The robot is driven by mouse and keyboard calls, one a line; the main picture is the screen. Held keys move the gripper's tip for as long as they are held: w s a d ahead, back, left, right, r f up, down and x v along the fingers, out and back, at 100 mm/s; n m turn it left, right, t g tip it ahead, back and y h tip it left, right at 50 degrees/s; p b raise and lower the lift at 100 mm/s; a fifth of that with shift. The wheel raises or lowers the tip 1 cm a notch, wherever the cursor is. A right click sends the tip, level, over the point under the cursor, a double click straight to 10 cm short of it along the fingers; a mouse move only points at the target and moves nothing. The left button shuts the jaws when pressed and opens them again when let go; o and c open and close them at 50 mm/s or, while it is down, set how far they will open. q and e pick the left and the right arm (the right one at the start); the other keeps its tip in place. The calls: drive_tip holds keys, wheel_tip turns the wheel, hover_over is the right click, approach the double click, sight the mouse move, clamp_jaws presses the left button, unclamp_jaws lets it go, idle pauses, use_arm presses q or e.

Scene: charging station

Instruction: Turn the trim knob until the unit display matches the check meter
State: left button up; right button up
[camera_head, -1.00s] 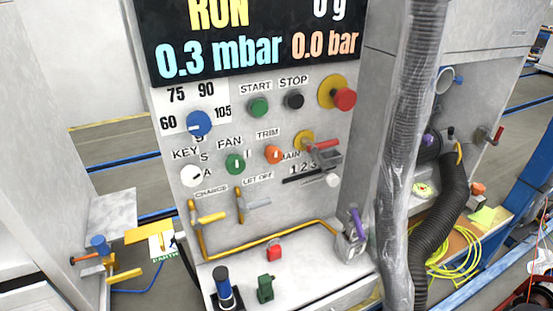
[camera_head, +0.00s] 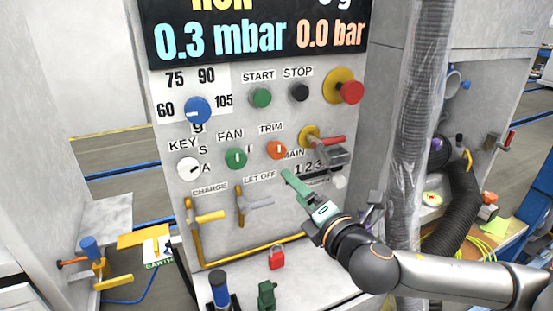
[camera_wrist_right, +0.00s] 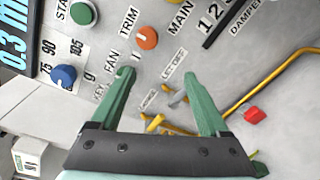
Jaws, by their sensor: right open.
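The orange trim knob (camera_head: 276,150), with a white pointer mark, sits under the TRIM label on the grey panel. The mark looks near vertical. It also shows in the right wrist view (camera_wrist_right: 146,38), beyond the fingertips. The unit display (camera_head: 262,38) above reads 0.3 mbar and 0.0 bar; its top is cut off. My right gripper (camera_head: 290,178) is below and slightly right of the knob, apart from it. In the wrist view its green fingers (camera_wrist_right: 158,75) are spread with nothing between them. I cannot make out a check meter. My left gripper is out of view.
The green fan knob (camera_head: 236,158) is left of the trim knob. The red-handled main switch (camera_head: 325,140) is close on the right. Charge (camera_head: 208,216) and let-off (camera_head: 252,204) levers stick out below. A grey wrapped hose (camera_head: 408,140) hangs right of the panel.

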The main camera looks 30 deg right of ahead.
sight(278, 154)
drive_tip(key=shift+n+t, duration=0.4)
drive_tip(key=shift+n, duration=0.3)
drive_tip(key=w, duration=0.4)
drive_tip(key=w+d+r+p, duration=0.1)
drive_tip(key=w, duration=0.3)
drive_tip(key=w+r, duration=0.1)
drive_tip(key=w, duration=0.3)
drive_tip(key=shift+w+d+r, duration=0.1)
drive_tip(key=shift+d+r, duration=0.15)
clamp_jaws()
